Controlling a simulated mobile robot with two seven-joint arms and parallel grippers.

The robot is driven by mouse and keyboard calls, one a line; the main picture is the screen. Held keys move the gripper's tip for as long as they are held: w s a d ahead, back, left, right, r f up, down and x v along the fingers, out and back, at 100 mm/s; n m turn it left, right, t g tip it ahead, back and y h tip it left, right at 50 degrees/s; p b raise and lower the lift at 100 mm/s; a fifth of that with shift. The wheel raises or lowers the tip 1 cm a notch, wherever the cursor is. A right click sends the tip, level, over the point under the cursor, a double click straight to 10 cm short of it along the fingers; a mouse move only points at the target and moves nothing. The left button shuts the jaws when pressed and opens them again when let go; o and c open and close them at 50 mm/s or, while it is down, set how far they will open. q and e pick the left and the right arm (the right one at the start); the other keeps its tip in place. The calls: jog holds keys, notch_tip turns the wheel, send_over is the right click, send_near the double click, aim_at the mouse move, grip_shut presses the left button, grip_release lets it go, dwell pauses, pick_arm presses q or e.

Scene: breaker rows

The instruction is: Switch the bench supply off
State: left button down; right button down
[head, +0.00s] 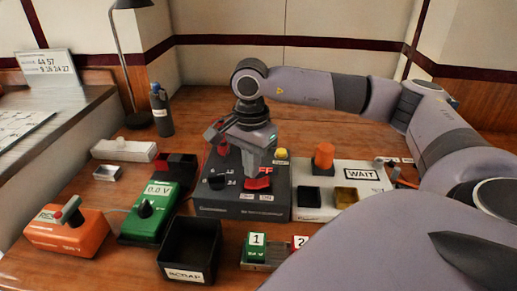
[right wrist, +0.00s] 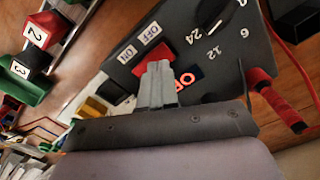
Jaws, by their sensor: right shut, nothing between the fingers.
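The bench supply (head: 245,203) is a dark grey box in the middle of the bench. My right gripper (head: 249,178) points down at the rocker, shut and empty. In the right wrist view its fingertips (right wrist: 157,68) are at the red rocker (right wrist: 150,58) and cover part of it; whether they touch is unclear. A glowing display (right wrist: 187,79) beside the fingers is partly hidden; the head view shows red letters ending "FF". My left gripper is not in view.
A white WAIT box (head: 345,205) with an orange cylinder stands right of the supply. A green 0.0 V meter (head: 150,212), an orange box (head: 65,235) and a black SCRAP bin (head: 190,250) stand left and in front.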

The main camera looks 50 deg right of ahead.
aim_at(252, 183)
notch_tip(252, 183, up, 5)
jog(key=p, duration=0.3)
jog(key=shift+r, duration=0.15)
jog(key=shift+s+a, duration=0.1)
dwell(0.5)
